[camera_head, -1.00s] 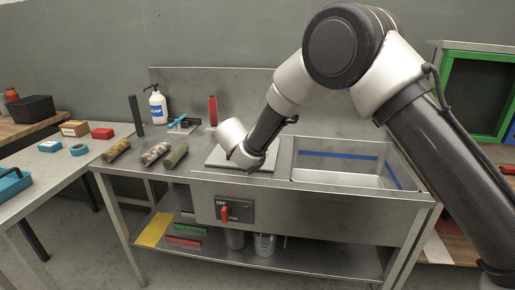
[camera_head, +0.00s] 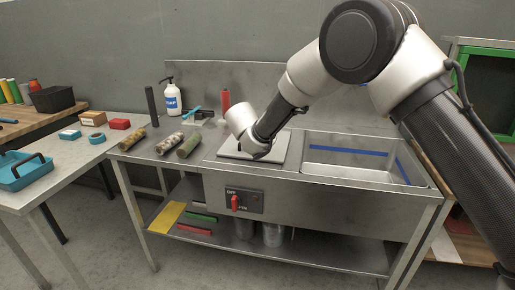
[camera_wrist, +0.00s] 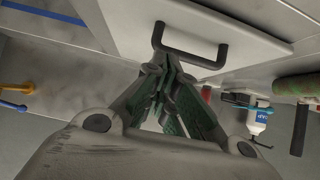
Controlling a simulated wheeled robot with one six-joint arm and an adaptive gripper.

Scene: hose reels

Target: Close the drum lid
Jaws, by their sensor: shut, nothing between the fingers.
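The lid is a pale flat panel (camera_head: 226,149) that lies flat in the bench top, left of the open basin, in the head view. In the wrist view the lid (camera_wrist: 130,22) fills the top middle and carries a black bar handle (camera_wrist: 190,55). My gripper (camera_wrist: 165,62) is shut and empty, with its fingertips close to the handle's near-left end. I cannot tell if they touch it. In the head view my gripper (camera_head: 260,154) is low over the lid, mostly hidden by my wrist. No drum interior shows.
The open basin (camera_head: 355,172) with a blue stripe is to the right. A red switch (camera_head: 236,203) is on the front panel. A side table (camera_head: 60,180) is farther left.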

